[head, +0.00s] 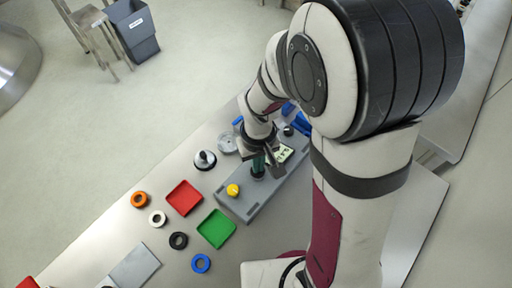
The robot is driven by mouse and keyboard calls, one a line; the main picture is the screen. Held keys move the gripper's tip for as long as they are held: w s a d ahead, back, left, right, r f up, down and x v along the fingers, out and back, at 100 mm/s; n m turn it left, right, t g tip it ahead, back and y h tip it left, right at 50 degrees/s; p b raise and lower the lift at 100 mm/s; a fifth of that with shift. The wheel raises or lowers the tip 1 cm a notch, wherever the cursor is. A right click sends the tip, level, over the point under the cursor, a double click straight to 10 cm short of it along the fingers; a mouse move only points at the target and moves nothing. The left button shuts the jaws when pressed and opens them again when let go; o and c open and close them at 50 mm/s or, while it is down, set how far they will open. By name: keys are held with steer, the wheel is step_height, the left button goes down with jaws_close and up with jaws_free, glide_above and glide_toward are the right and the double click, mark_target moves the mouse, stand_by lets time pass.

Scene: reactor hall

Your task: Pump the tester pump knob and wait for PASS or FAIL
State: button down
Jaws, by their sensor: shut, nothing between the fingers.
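The tester is a long grey box (250,210) on the steel bench, lying diagonally. A yellow knob (232,190) stands on its near left end. A dark green upright cylinder (258,166) stands near its middle, and a pale panel (286,153) lies farther along. A small dark knob (288,131) shows at the far end. I cannot tell which is the pump knob, and no PASS or FAIL is readable. My gripper (272,164) is shut and empty, over the tester's middle beside the green cylinder. Whether it touches anything is unclear. My arm hides part of the far end.
A red tray (184,198) and a green tray (216,229) lie left of the tester. Orange (140,199), white (157,218), black (178,240) and blue (200,263) rings lie around them. A black-and-white round part (205,160) and a clear dish (227,143) sit near the bench edge.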

steer(key=shift+r, duration=2.15)
steer(key=shift+f, duration=0.15)
steer(key=shift+f, duration=2)
steer(key=shift+r, duration=2.2)
steer(key=shift+f, duration=0.15)
